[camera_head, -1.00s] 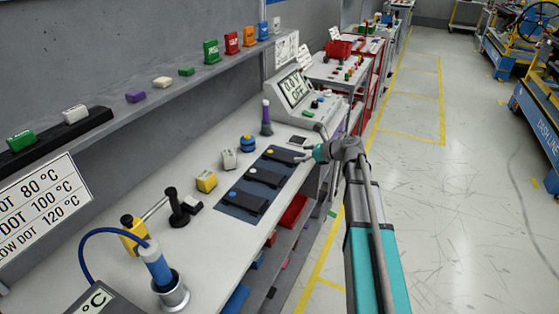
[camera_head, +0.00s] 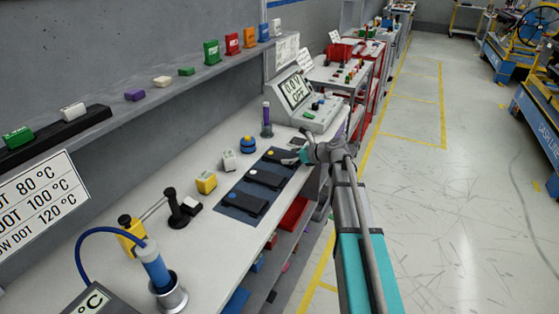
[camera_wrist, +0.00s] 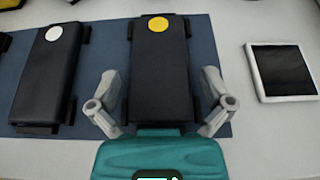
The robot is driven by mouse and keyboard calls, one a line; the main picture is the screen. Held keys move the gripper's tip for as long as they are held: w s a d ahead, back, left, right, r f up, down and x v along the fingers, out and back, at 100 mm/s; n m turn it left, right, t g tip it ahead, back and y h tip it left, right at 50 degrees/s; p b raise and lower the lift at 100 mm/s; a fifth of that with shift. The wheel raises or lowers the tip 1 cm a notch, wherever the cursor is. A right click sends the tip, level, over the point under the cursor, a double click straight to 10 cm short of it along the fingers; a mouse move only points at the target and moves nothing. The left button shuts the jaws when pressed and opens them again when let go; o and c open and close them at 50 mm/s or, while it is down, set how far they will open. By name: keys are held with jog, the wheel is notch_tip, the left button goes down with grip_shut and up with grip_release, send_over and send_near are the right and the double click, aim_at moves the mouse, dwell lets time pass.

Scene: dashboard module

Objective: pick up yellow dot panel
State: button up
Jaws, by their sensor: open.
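The yellow dot panel (camera_wrist: 160,75) is a black slab with a yellow dot near its far end. It lies on a dark blue mat (camera_wrist: 103,60), to the right of the white dot panel (camera_wrist: 50,75). In the head view the yellow dot panel (camera_head: 280,156) is the farthest of three panels. My gripper (camera_wrist: 160,105) is open, with one finger on each side of the panel's near part. In the head view my gripper (camera_head: 300,157) is over the panel's right end. Whether the fingers touch the panel I cannot tell.
A flat white-framed plate (camera_wrist: 282,71) lies right of the mat. In the head view the blue dot panel (camera_head: 243,202) is nearest. A yellow block (camera_head: 206,183), a white block (camera_head: 229,160) and a blue round device (camera_head: 248,144) stand left of the mat.

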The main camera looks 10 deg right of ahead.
jog(key=shift+x, duration=0.95)
jog(key=c, duration=1)
jog(key=shift+o, duration=0.2)
jog(key=shift+r, duration=0.2)
notch_tip(320, 180, up, 2)
jog(key=shift+r+p, duration=0.1)
jog(key=shift+p, duration=0.95)
jog(key=s+d+r+p, duration=0.1)
jog(key=s+r+p, duration=0.9)
jog(key=s, duration=0.4)
jog(key=shift+d+r+p, duration=0.2)
jog(key=shift+d+p, duration=0.1)
